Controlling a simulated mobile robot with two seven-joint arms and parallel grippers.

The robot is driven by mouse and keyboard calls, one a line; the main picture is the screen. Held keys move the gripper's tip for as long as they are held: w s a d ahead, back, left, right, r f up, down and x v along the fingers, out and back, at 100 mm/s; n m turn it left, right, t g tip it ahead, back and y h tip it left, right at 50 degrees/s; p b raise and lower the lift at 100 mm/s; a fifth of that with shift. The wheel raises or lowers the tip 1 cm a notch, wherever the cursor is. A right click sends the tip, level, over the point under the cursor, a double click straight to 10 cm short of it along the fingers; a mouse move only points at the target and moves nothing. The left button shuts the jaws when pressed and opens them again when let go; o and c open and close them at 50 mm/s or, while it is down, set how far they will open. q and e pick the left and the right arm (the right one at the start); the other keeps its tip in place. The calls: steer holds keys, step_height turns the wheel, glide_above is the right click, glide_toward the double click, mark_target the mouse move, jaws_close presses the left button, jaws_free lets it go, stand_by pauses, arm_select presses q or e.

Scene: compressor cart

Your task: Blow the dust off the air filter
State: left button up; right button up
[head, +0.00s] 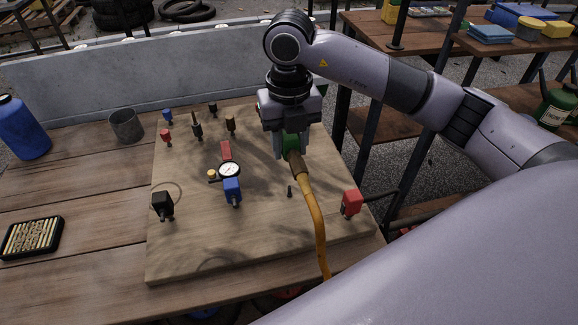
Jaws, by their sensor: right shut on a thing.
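My right gripper (291,152) points down over the right part of the wooden board and is shut on a green air tool (291,142). The gripper partly hides the tool. A brown fitting (298,165) joins it to a yellow hose (317,222), which runs down over the board's front edge. A black-framed panel with pale pleats, which looks like the air filter (32,237), lies flat on the table at the far left, well away from the gripper. My left gripper is not in view.
The board (190,255) carries a gauge (230,170), a blue block (233,191), a black block (162,205), a red handle (352,202) and several small knobs. A blue bottle (22,128) and a grey cup (126,126) stand at the back left. Bare table (90,215) lies between filter and board.

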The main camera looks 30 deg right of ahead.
step_height(320, 180, up, 10)
steer(key=shift+r+p, duration=0.1)
steer(key=shift+p, duration=0.3)
steer(key=shift+r+p, duration=0.4)
steer(key=shift+r, duration=0.2)
step_height(320, 180, up, 4)
steer(key=p, duration=0.3)
steer(key=shift+r+p, duration=0.15)
steer(key=shift+p, duration=0.15)
